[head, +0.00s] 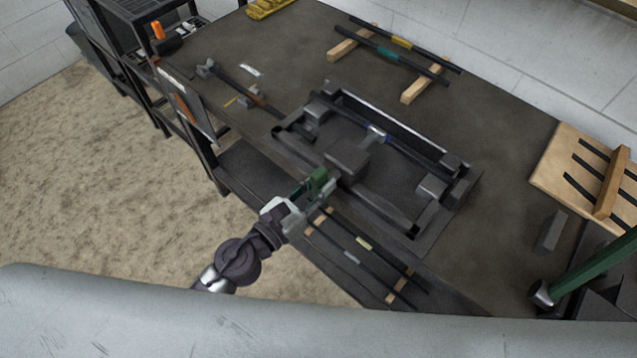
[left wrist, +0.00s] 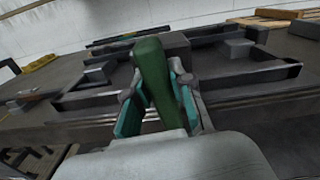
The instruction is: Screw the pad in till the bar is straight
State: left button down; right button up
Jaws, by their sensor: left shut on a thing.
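My left gripper (head: 308,192) is at the near side of a dark frame (head: 385,215) on the bench. It is shut on a green handle (head: 318,180), which also shows upright and slightly tilted between the teal-lined fingers in the left wrist view (left wrist: 152,75). The handle is in front of a dark grey block (head: 347,160) on the frame's near rail. A dark bar with a blue mark (head: 376,132) runs lengthwise inside the frame behind the block. I cannot tell how straight it is. The pad cannot be made out. My right gripper is not in view.
Dark bars lie on wooden strips at the back (head: 405,90) and on the lower shelf (head: 390,297). A wooden rack (head: 585,178) and a green beam (head: 600,262) are at the right. A rod-like tool (head: 240,88) lies at the left.

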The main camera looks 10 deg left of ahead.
pick_arm(q)
jog(key=shift+f+m, duration=0.1)
jog(key=shift+m, duration=0.5)
jog(key=c, duration=1)
grip_release()
jog(key=shift+s, duration=0.1)
jog(key=v, duration=1.2)
